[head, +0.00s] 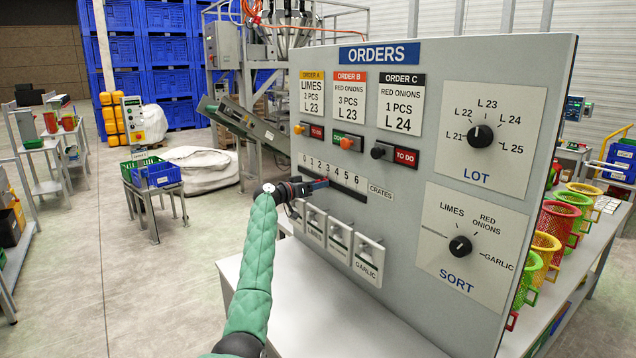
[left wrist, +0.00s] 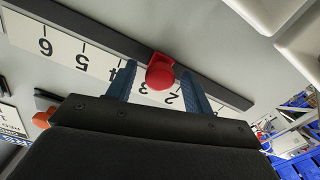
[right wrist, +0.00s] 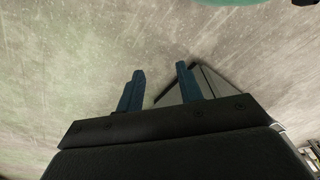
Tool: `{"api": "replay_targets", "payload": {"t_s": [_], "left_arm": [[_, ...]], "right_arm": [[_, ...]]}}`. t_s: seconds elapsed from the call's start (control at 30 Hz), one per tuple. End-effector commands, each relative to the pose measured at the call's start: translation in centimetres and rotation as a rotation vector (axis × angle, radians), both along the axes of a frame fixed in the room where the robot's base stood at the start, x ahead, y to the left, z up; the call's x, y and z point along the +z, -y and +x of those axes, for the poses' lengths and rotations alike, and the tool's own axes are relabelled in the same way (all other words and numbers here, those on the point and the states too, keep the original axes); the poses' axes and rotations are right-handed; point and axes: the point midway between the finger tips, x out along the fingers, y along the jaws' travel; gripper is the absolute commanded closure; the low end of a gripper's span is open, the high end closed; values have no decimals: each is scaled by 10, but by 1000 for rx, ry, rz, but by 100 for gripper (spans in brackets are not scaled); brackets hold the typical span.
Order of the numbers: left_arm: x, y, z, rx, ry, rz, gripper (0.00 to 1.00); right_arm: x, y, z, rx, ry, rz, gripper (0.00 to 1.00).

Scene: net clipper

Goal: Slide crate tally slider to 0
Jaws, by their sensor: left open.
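The knob stands at about the 3 mark of the white number scale (left wrist: 82,62), which appears upside down there. In the head view the scale (head: 333,171) reads 0 at left to 6 at right, beside "CRATES". My left gripper (head: 322,184) is at the slot and hides the knob there. In the left wrist view its open fingers (left wrist: 158,92) stand either side of the knob; contact is unclear. My right gripper (right wrist: 160,85) is open and empty, above the floor.
The grey orders panel (head: 400,215) also carries a LOT dial (head: 480,136), a SORT dial (head: 460,246) and a row of coloured order switches (head: 347,143) above the slider. White hooked label holders (head: 368,259) project below the slot, close to my left gripper. The panel stands on a white table (head: 330,320).

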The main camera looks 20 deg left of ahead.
Motion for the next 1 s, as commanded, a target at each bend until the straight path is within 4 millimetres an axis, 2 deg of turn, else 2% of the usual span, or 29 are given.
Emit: {"api": "replay_targets", "payload": {"t_s": [0.43, 0.47, 0.7, 0.73, 1.0], "left_arm": [[-1, 5, 6, 0, -1, 1, 48], [-1, 5, 6, 0, -1, 1, 50], [-1, 5, 6, 0, -1, 1, 97], [-1, 5, 6, 0, -1, 0, 100], [-2, 4, 7, 0, -1, 0, 100]], "right_arm": [[-8, 3, 0, 1, 8, -3, 64], [-8, 3, 1, 1, 8, -3, 64], [-7, 3, 2, 1, 10, -2, 64], [-7, 3, 2, 1, 10, -2, 64], [-9, 3, 1, 1, 0, -4, 64]]}}
